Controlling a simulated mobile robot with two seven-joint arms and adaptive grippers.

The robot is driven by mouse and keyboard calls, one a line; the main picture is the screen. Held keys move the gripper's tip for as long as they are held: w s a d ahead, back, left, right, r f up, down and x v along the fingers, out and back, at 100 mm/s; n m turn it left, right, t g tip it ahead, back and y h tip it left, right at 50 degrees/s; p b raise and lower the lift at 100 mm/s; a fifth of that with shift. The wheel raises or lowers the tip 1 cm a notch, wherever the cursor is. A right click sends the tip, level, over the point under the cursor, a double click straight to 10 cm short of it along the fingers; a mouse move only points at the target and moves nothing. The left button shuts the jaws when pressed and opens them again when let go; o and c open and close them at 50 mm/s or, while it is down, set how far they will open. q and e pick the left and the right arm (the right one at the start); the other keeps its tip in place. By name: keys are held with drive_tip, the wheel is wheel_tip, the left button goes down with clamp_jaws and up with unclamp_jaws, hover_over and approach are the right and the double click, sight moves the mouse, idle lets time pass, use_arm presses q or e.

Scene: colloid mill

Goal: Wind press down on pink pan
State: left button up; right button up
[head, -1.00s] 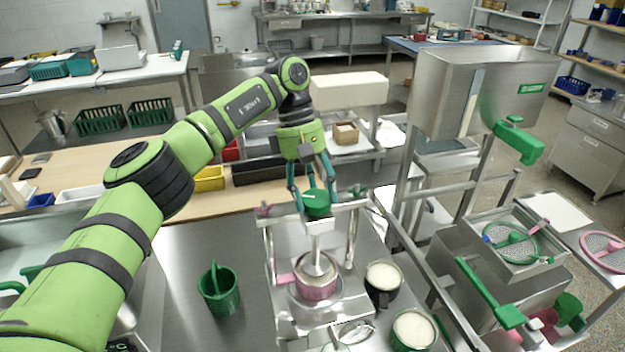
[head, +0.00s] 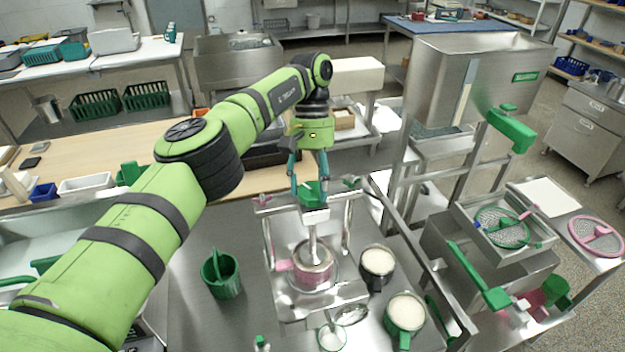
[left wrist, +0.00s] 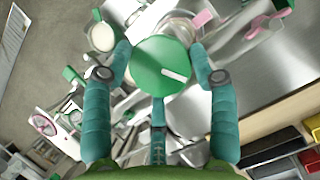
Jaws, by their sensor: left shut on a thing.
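The press (head: 268,236) is a steel frame standing on the metal table, with a green knob (head: 311,193) on top of its screw. My left gripper (head: 309,186) is above the press with its fingers shut around the green knob. The press's shaft reaches down into the pan. The plate's exact height inside the pan is hard to tell. My right gripper is not in view.
A green cup (head: 221,276) stands left of the press. A dark mug (head: 377,266) and a green mug (head: 404,313), both with pale contents, stand to its right. A large steel machine (head: 462,85) is at the right. Table left of the press is mostly clear.

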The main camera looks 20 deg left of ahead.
use_arm(q)
drive_tip(key=shift+s+f, duration=0.15)
drive_tip(key=o, duration=1.1)
drive_tip(key=shift+s+r, duration=0.15)
drive_tip(key=shift+r, duration=0.05)
drive_tip(key=shift+f, duration=0.1)
